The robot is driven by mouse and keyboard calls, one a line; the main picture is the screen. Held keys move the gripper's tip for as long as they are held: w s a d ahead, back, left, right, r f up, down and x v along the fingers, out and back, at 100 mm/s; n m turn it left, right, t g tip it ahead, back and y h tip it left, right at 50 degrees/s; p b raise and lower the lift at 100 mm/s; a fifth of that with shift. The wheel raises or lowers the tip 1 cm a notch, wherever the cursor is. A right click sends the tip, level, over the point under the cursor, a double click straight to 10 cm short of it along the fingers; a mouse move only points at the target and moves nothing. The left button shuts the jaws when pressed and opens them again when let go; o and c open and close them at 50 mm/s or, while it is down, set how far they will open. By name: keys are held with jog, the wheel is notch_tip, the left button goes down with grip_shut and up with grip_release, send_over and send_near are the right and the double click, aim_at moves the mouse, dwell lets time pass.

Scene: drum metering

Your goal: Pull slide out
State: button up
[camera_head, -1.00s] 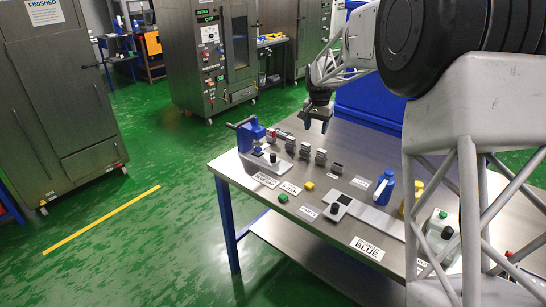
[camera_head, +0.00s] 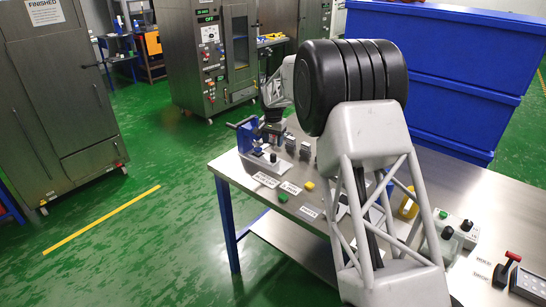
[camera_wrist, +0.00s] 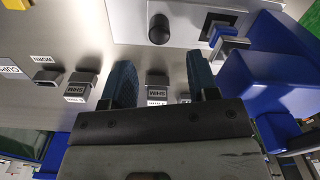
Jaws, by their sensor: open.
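A light grey plate with a black knob (camera_head: 273,158) sits at the left end of the table, beside a blue fixture (camera_head: 247,134). In the wrist view the black knob (camera_wrist: 158,28) stands on the grey plate (camera_wrist: 125,22), and the blue fixture (camera_wrist: 265,75) is at the right. My gripper (camera_head: 272,136) is low over the blocks by the fixture. In the wrist view its fingers (camera_wrist: 161,82) are apart, with the knob beyond their tips and not between them. A block labelled SHIM (camera_wrist: 157,86) shows between the fingers; I cannot tell any contact.
More labelled blocks, one marked SHIM (camera_wrist: 81,86) and one by a WORN label (camera_wrist: 47,78), lie to the left in the wrist view. Green (camera_head: 283,198) and yellow (camera_head: 309,185) pieces lie on the table. Blue bins (camera_head: 450,80) stand behind. My arm hides the table's middle.

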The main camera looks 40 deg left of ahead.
aim_at(273, 155)
jog(key=shift+f, duration=0.15)
jog(key=shift+f, duration=3.8)
grip_shut()
